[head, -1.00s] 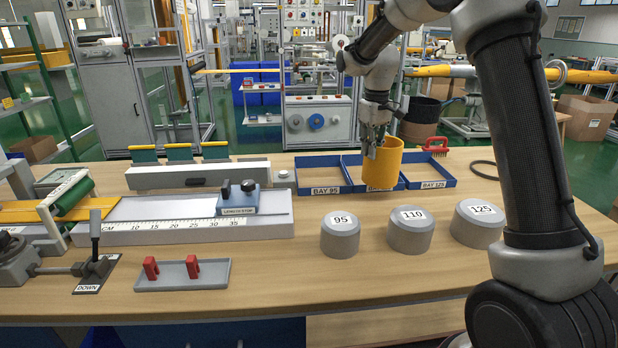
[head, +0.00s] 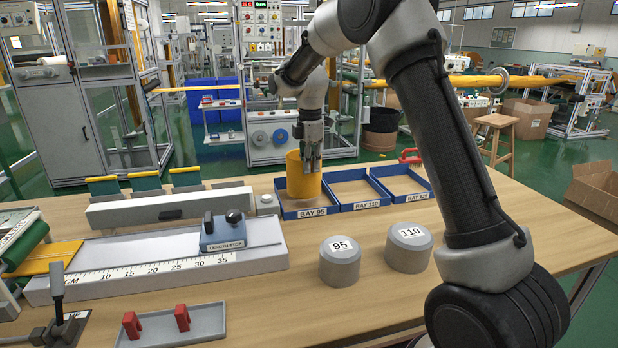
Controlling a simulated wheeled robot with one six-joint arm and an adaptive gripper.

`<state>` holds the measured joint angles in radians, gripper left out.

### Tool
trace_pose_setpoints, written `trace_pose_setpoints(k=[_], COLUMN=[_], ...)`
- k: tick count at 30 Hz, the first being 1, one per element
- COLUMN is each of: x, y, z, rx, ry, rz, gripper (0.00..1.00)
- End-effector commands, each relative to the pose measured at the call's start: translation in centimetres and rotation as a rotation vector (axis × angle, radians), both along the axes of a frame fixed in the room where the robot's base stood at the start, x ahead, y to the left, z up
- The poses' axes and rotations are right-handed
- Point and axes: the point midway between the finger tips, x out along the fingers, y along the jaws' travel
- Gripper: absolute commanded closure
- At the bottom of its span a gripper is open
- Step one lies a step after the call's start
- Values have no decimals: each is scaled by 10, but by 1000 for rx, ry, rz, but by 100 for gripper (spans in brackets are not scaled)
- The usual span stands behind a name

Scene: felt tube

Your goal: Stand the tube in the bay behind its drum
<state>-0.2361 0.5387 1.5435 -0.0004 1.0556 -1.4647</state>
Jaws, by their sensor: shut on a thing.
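The yellow felt tube (head: 302,180) is upright at the left bay, BAY 95 (head: 312,212). Its lower end shows within the bay's blue walls; I cannot tell whether it touches the bay floor. My gripper (head: 313,160) points down and is shut on the tube's upper rim, at its right side. BAY 110 (head: 352,190) and BAY 125 (head: 405,183) are empty. The grey drum marked 95 (head: 340,268) and the drum marked 110 (head: 405,255) stand in front of the bays. The 125 drum does not show; my arm covers that area.
A length stop (head: 223,232) sits on the white measuring bed (head: 160,265) at left. A long grey bar (head: 170,208) lies behind it. A grey tray (head: 185,330) with red clips is at the front. A red brush (head: 411,156) lies behind the bays. The front right bench is clear.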

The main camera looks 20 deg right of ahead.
Motion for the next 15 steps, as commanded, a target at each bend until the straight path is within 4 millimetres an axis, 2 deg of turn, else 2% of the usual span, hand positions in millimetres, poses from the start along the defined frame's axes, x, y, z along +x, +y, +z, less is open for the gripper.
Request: trace_pose_setpoints(k=[3,6,15], x=[-1,0,0], y=[0,0,0], z=[-22,-33,-36], rx=[-1,0,0], ry=[4,2,0], rz=[-1,-1,-1], gripper=[100,100,100])
